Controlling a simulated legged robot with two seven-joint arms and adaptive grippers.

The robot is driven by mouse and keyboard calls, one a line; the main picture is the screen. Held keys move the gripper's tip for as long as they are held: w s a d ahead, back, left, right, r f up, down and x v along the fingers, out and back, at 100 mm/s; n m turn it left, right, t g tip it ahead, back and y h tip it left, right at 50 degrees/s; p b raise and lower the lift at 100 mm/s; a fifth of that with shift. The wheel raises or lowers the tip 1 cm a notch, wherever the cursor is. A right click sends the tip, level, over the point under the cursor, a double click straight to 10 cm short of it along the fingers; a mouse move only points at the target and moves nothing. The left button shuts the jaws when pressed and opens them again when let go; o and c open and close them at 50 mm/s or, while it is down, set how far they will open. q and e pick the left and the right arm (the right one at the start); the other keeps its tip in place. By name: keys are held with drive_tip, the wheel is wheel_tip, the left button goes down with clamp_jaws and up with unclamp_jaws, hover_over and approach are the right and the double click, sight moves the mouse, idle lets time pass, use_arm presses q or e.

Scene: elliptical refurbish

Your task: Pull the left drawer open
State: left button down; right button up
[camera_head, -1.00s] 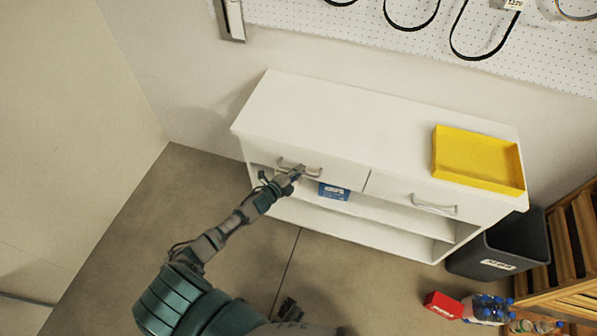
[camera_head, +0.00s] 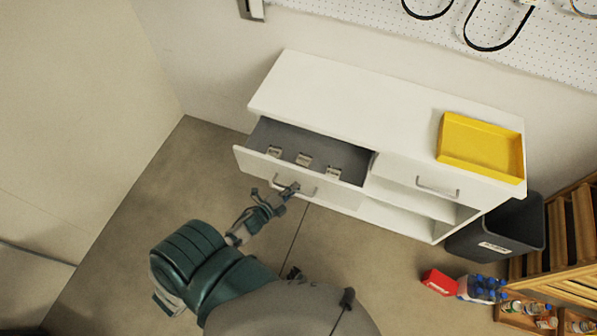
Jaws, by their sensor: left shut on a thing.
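The left drawer (camera_head: 262,172) of the white cabinet (camera_head: 350,98) stands pulled out, with its grey inside showing. Several small light-coloured items (camera_head: 304,159) lie in it along the front. The fingertips are small in the view and partly cover the handle. The right drawer (camera_head: 420,176) is shut, with its handle (camera_head: 437,188) free. My right gripper is not in view.
A yellow tray (camera_head: 480,168) lies on the cabinet top at the right. A dark bin (camera_head: 512,228) stands against the cabinet's right side. The floor (camera_head: 150,210) at the left is clear.

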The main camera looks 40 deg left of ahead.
use_arm(q)
drive_tip(key=shift+s+d+f+p, duration=0.15)
drive_tip(key=shift+s+d, duration=0.15)
drive_tip(key=shift+s, duration=0.6)
drive_tip(key=shift+s+d+r+p, duration=0.1)
drive_tip(key=shift+s+d, duration=0.15)
drive_tip(key=shift+s, duration=0.6)
drive_tip(key=shift+s+d+f+p, duration=0.15)
drive_tip(key=shift+s+d, duration=0.15)
drive_tip(key=shift+s, duration=0.6)
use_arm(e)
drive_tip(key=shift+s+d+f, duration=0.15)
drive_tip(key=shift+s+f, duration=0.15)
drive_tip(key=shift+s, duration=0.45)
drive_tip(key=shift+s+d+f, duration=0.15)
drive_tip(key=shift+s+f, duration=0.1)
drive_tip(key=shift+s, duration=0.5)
use_arm(q)
drive_tip(key=c, duration=1.2)
unclamp_jaws()
drive_tip(key=shift+w+r, duration=0.1)
drive_tip(key=shift+w, duration=0.05)
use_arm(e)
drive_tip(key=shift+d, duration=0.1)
use_arm(q)
drive_tip(key=v, duration=1.2)
